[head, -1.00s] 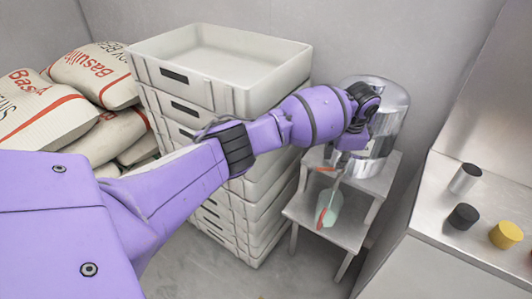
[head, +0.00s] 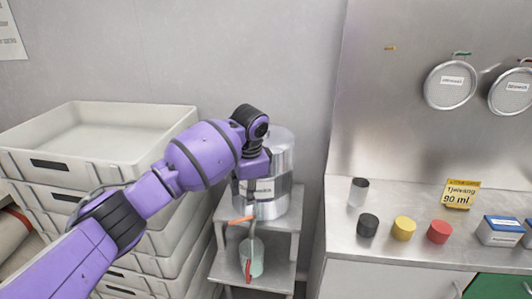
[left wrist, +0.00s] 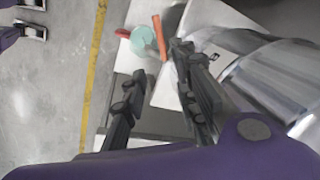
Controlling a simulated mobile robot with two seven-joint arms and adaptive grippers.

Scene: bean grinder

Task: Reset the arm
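My left gripper (head: 246,197) is in front of the steel canister (head: 281,157), partly hidden by its own purple wrist in the head view. In the left wrist view its two dark fingers (left wrist: 158,68) are spread apart with nothing visible between them. Beyond the fingertips lies a pale green scoop-like item (head: 256,258) with a red part, on the lower step of a metal stand (head: 283,279); it also shows in the left wrist view (left wrist: 144,40). An orange bar (left wrist: 160,38) is close beside it. My right gripper is not visible.
Stacked pale crates (head: 60,145) stand left of the canister. On the right, a steel counter (head: 390,258) holds a black cap (head: 368,225), a yellow cap (head: 403,229), a red cap (head: 437,232) and a yellow sign (head: 460,194). Round sieves (head: 451,86) hang on the wall.

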